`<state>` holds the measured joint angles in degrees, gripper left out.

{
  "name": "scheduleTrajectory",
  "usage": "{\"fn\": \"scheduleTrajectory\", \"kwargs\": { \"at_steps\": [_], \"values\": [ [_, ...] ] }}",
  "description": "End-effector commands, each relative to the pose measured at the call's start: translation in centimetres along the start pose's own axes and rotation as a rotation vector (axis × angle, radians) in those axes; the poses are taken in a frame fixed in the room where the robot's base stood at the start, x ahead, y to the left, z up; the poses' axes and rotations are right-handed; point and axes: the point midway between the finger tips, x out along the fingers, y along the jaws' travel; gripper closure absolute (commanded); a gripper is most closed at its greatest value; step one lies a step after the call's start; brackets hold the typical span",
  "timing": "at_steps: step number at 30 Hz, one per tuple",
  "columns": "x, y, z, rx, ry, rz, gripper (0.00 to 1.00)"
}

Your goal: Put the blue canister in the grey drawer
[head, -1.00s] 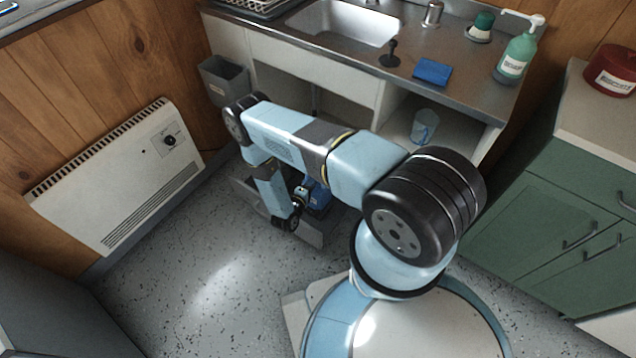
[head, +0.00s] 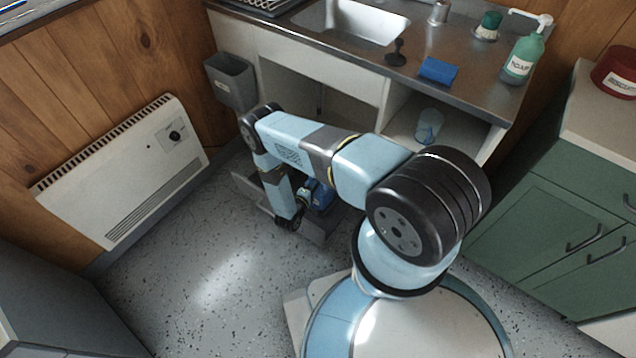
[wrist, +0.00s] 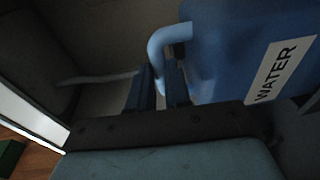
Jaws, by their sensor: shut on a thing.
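The blue canister (wrist: 235,45), with a white WATER label and a lighter blue handle, fills the upper right of the wrist view. My gripper (wrist: 160,88) is shut on its handle. In the head view the canister (head: 321,196) shows only partly, beside my forearm, and my fingers are hidden behind the arm. The grey drawer (head: 315,232) stands pulled out low under the sink unit, with its front and part of a side showing. The canister appears within the drawer's outline; whether it rests on the drawer's bottom or hangs above it I cannot tell.
The sink counter (head: 480,75) is above and behind the drawer, with an open shelf holding a clear bucket (head: 428,126). A grey bin (head: 231,82) hangs at its left end. A white heater (head: 125,170) is left, green cabinets (head: 540,215) right. The floor at front left is clear.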

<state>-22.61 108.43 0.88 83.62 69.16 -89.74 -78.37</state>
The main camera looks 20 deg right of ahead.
Motion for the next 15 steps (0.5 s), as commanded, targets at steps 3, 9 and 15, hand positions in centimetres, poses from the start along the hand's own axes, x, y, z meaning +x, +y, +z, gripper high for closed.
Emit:
{"fn": "scheduleTrajectory", "kwargs": {
  "at_steps": [3, 9, 15],
  "values": [
    [0.02, -0.03, 0.01, 0.0, 0.0, 0.0, 0.78],
    [0.03, -0.02, 0.02, 0.0, 0.0, 0.0, 0.58],
    [0.04, -0.02, 0.03, 0.0, -0.001, 0.0, 0.57]
  ]
}}
